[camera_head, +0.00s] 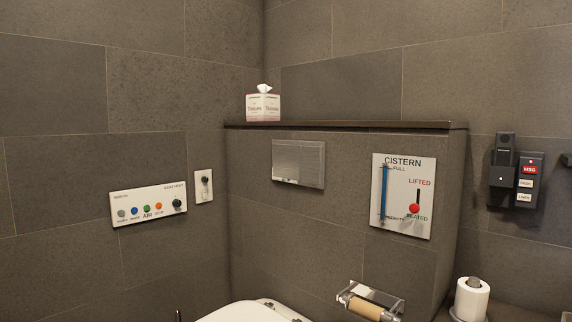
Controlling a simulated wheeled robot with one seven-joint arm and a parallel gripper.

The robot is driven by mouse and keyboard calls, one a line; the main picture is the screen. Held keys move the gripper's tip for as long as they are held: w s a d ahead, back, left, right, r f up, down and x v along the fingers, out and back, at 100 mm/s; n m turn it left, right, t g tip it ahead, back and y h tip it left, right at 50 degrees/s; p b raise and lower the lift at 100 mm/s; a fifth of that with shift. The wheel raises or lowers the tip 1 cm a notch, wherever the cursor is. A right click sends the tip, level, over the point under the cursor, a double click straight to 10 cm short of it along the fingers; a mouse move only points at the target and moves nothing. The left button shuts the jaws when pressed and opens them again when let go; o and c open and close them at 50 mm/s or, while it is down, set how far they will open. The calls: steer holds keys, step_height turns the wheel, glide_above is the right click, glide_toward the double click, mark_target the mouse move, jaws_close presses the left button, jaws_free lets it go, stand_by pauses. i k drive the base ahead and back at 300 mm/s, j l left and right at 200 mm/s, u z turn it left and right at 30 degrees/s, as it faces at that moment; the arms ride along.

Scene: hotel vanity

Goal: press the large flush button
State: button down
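A metallic flush plate (298,163) is set in the dark tiled half wall, above the toilet. Its face is shiny and grey, and I cannot clearly make out the split between a large and a small button. To its right, a white CISTERN panel (404,196) shows a blue level bar near FULL and a red knob (414,208) at the SEATED mark, below LIFTED. My gripper is not in view.
The white toilet (255,312) shows at the bottom. A paper holder (370,302) with a brown roll juts out right of it. A tissue box (263,104) stands on the ledge (350,126). A button panel (148,205) is left; wall handsets (516,172) and a paper roll (470,299) are right.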

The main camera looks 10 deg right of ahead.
mark_target(286, 158)
steer(key=i+j+z, duration=0.3)
steer(key=j, duration=0.3)
steer(key=i+j+z, duration=0.1)
steer(key=j+z, duration=0.15)
steer(key=j, duration=0.3)
steer(key=i+j+z, duration=0.1)
steer(key=j+z, duration=0.2)
steer(key=j, duration=0.35)
steer(key=j+z, duration=0.25)
steer(key=j, duration=0.4)
